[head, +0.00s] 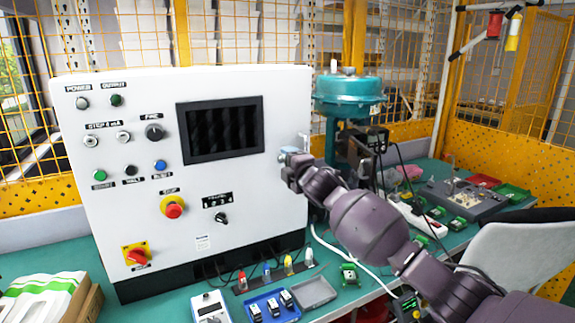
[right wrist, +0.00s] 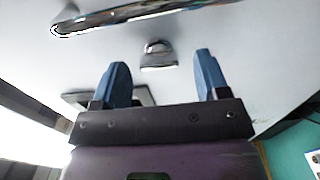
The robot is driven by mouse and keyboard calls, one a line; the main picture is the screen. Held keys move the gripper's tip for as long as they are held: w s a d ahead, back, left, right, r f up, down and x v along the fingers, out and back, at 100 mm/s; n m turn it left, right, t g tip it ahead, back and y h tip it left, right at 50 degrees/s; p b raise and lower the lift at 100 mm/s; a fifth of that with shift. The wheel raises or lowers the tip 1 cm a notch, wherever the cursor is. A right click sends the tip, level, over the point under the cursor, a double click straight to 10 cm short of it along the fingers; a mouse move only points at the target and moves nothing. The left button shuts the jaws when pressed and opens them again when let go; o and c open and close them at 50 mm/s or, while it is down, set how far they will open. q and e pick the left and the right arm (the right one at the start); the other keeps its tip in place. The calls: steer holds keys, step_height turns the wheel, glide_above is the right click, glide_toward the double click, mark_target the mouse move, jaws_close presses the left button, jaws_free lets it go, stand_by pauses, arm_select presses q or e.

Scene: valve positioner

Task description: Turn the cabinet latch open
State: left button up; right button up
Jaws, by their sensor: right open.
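The white cabinet (head: 180,240) stands upright on the bench, its front facing me. In the right wrist view, a small chrome latch (right wrist: 159,56) sits on the white cabinet surface, beyond and between my fingertips. My right gripper (head: 287,153) is at the right part of the cabinet front. Its two blue fingers show apart and empty in the right wrist view (right wrist: 160,63); no contact with the latch shows. In the head view the gripper and wrist cover the latch area. My left gripper is in neither view.
A long chrome handle (right wrist: 150,14) crosses the cabinet surface above the latch. A dark screen (head: 220,128) and several buttons lie left of my gripper. A teal valve actuator (head: 349,92) stands close to the right. Small trays (head: 316,291) and connectors lie below on the bench.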

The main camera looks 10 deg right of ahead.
steer(key=shift+w+a, duration=0.1)
steer(key=shift+w, duration=0.25)
steer(key=c, duration=0.9)
